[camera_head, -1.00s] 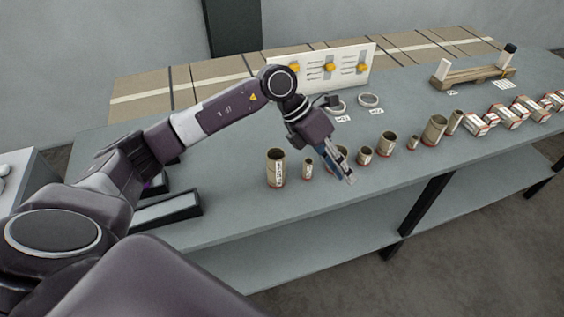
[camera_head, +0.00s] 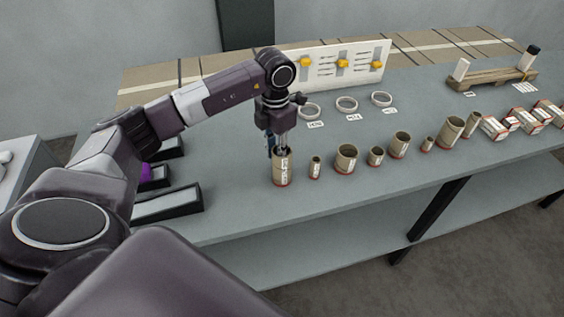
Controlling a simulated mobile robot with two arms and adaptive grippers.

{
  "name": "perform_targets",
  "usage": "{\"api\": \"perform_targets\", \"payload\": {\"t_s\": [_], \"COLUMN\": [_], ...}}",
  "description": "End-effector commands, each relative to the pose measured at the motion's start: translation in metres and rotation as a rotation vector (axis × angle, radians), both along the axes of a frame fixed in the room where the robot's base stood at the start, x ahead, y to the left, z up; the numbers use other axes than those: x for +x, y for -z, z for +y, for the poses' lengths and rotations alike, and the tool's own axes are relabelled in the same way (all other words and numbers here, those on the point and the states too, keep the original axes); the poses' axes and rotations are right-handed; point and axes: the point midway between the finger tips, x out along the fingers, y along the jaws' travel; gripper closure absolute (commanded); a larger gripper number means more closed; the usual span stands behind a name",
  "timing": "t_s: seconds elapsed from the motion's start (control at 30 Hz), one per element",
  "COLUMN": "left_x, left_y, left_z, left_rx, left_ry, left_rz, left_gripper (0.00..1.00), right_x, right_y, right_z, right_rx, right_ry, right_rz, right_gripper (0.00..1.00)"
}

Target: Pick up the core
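Several brown cardboard cores with white labels and reddish bottom rims stand upright in a row along the table's front edge. The leftmost is a tall core (camera_head: 282,172); to its right are a small narrow core (camera_head: 315,168) and a wide core (camera_head: 345,160). My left gripper (camera_head: 277,152) points down at the top of the tall core. One finger appears at the left outer side of its rim and another at or inside its opening. How far the fingers are apart, and whether they touch the core, I cannot tell. My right gripper is not in view.
Rings with label cards (camera_head: 347,104) lie behind the cores. A white board with yellow knobs (camera_head: 343,64) stands at the back. Several small boxes (camera_head: 495,128) and a wooden stand (camera_head: 490,76) are at right. Dark-framed trays (camera_head: 166,204) lie at left.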

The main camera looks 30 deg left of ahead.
Motion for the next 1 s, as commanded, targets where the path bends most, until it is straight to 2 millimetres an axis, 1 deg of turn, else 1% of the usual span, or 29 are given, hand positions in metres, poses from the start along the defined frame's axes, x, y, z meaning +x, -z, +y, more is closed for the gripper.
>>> {"api": "perform_targets", "payload": {"t_s": [0.03, 0.1, 0.2, 0.43, 0.47, 0.63, 0.67, 1.0], "left_x": [-0.002, -0.001, 0.0, 0.0, 0.0, 0.0, 0.0, 0.0], "left_y": [0.005, 0.015, 0.023, 0.025, 0.025, 0.025, 0.025, 0.024], "left_z": [-0.001, -0.001, -0.001, -0.001, -0.001, -0.001, -0.001, -0.001], "left_rx": [-0.001, -0.001, -0.002, -0.001, -0.001, -0.001, -0.001, -0.001], "left_ry": [-0.001, -0.001, 0.0, 0.001, 0.001, 0.0, 0.0, 0.0], "left_rz": [0.006, 0.004, 0.002, 0.0, -0.001, -0.001, -0.001, -0.001], "left_gripper": [0.78, 0.78, 0.78, 0.78, 0.8, 0.99, 1.0, 1.0], "right_x": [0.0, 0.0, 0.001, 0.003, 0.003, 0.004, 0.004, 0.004], "right_y": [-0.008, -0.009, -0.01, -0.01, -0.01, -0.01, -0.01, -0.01], "right_z": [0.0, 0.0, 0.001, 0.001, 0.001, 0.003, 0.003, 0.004], "right_rx": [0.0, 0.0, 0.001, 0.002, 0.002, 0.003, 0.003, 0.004], "right_ry": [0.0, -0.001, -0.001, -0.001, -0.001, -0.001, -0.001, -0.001], "right_rz": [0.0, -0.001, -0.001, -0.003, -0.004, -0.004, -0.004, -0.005], "right_gripper": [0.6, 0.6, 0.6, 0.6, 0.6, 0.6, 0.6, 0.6]}}
